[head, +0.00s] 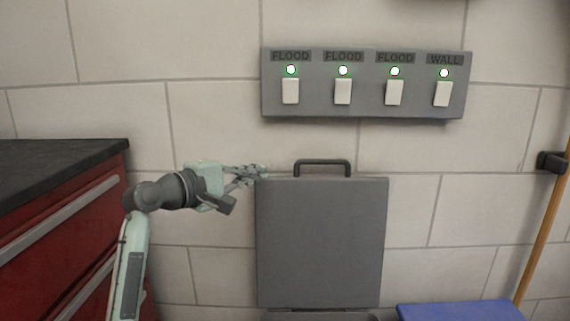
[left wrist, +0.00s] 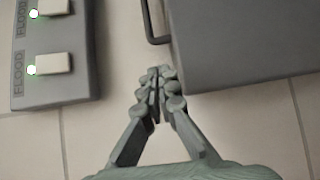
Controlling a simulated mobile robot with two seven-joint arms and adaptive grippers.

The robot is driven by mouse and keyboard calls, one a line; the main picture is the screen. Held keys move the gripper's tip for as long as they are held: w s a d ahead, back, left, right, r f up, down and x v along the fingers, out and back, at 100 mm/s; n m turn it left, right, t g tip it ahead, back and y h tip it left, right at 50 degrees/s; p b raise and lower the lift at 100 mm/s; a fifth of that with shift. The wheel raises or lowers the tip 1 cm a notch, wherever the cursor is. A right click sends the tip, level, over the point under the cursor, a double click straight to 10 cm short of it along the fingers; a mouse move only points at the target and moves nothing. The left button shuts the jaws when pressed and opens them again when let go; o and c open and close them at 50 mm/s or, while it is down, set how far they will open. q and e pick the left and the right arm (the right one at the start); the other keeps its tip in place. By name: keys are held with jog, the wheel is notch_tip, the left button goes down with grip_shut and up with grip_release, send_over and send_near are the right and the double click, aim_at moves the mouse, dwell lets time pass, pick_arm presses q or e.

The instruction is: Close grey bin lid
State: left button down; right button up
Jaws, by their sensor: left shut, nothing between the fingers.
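The grey bin lid (head: 321,243) stands upright and open against the tiled wall, with a dark handle (head: 323,161) on its top edge. The lid (left wrist: 245,40) and part of the handle (left wrist: 152,22) also show in the left wrist view. Only the top rim of the grey bin (head: 320,315) shows below the lid, at the bottom edge of the head view. My left gripper (head: 262,171) is shut and empty at the lid's upper left corner, left of the handle. In the left wrist view its fingertips (left wrist: 160,72) are together near the lid's edge; I cannot tell whether they touch it. My right gripper is not in view.
A grey switch panel (head: 365,112) with several lit white switches is on the wall above the lid. A red cabinet (head: 60,215) with a dark top stands at the left. A blue lid (head: 458,311) is at the lower right, near a wooden pole (head: 545,235).

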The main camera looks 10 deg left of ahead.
aim_at(286, 167)
pick_arm(q)
jog(key=x, duration=0.9)
jog(key=shift+w+d, duration=0.1)
jog(key=shift+w, duration=0.15)
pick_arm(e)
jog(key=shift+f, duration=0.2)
pick_arm(q)
jog(key=shift+s+f, duration=0.1)
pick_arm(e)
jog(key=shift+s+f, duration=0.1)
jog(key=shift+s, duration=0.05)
